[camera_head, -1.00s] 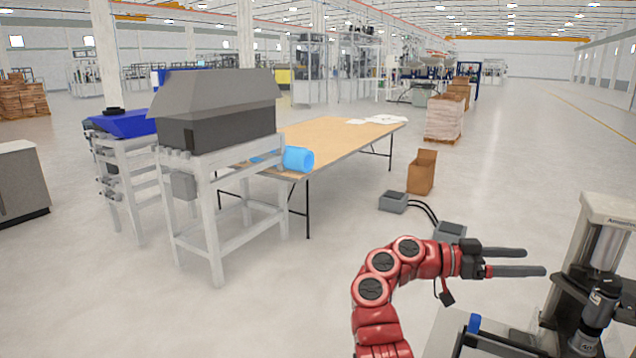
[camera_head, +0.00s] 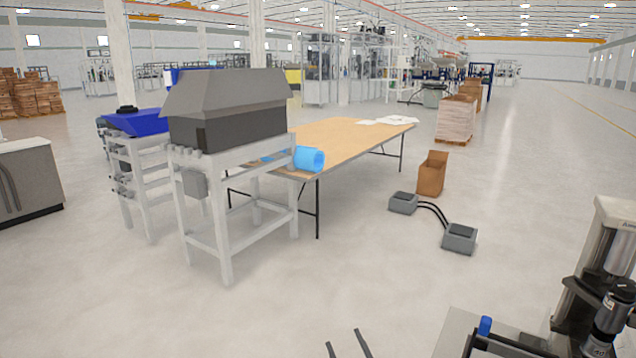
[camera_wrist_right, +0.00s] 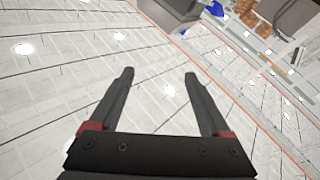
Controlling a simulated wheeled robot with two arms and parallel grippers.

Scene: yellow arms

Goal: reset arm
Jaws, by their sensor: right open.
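My right gripper (camera_head: 347,344) shows only as two dark fingertips at the bottom edge of the head view, with the rest of the arm below the frame. In the right wrist view the same gripper (camera_wrist_right: 160,75) has its two black fingers spread apart with nothing between them. Behind the fingers, that view shows the white ceiling with its lamps, and the hall appears tilted. My left gripper is in neither view.
A machine (camera_head: 612,270) stands close at the lower right. A grey hooded unit on a white frame (camera_head: 228,258) and a wooden-topped table (camera_head: 345,140) stand at the left and middle. Grey boxes (camera_head: 459,238) and a carton (camera_head: 432,174) lie on the floor. Open floor lies before them.

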